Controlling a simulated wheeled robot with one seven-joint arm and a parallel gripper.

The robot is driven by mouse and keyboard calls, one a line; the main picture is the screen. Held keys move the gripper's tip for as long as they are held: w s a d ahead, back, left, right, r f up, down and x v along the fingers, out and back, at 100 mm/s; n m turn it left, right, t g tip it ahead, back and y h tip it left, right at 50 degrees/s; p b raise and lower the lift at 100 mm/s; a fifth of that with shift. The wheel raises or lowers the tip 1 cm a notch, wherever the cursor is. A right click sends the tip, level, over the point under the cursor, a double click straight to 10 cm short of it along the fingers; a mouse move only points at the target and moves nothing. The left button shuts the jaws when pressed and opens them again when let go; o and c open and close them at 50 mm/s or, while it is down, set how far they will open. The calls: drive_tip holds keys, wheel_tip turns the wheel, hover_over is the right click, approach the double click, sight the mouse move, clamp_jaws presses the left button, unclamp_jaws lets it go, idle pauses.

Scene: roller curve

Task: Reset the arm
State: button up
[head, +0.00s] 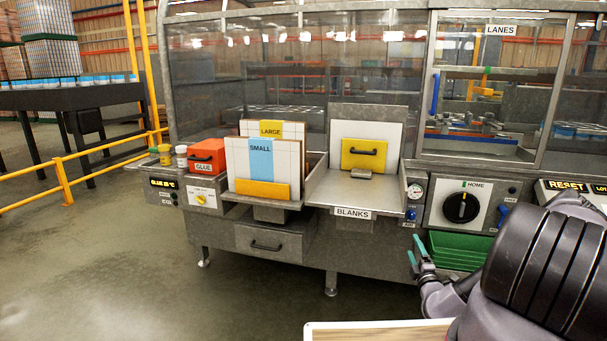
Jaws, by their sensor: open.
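My gripper (416,252), with teal fingers, is at the lower right of the head view. It is open, and nothing shows between its fingers. It appears in front of the machine's lower part, left of the green trays (455,247) and below the BLANKS tray (352,212). My dark arm fills the lower right corner and hides part of the machine there.
The machine holds LARGE (270,129) and SMALL (260,165) card stacks, an orange GLUE box (207,155), a HOME dial (461,207) and a RESET label (566,186). A yellow rail (62,178) stands left. A pale-rimmed board (380,331) is at the bottom. The left floor is clear.

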drive_tip(key=w+a+r+n+y, duration=0.2)
drive_tip(key=a+r+n+y, duration=0.2)
drive_tip(key=r+n+y, duration=0.4)
drive_tip(key=s+a+r+n+g+y, duration=0.45)
drive_tip(key=a+r+n+g, duration=0.3)
drive_tip(key=r+n, duration=0.35)
drive_tip(key=s+a+r+n+g+y, duration=0.45)
drive_tip(key=a+r+n+g, duration=0.25)
drive_tip(key=r+n+g, duration=0.4)
drive_tip(key=s+d+r+n+t+h, duration=0.2)
drive_tip(key=s+r+n+t+h, duration=0.1)
drive_tip(key=s+r+n+h, duration=0.4)
drive_tip(key=s+d+r+n+t+h, duration=0.3)
drive_tip(key=s+r+n+h, duration=0.4)
drive_tip(key=s+r+n, duration=0.6)
drive_tip(key=shift+s+d+n+h, duration=0.3)
drive_tip(key=shift+s+d, duration=0.05)
drive_tip(key=shift+s, duration=0.9)
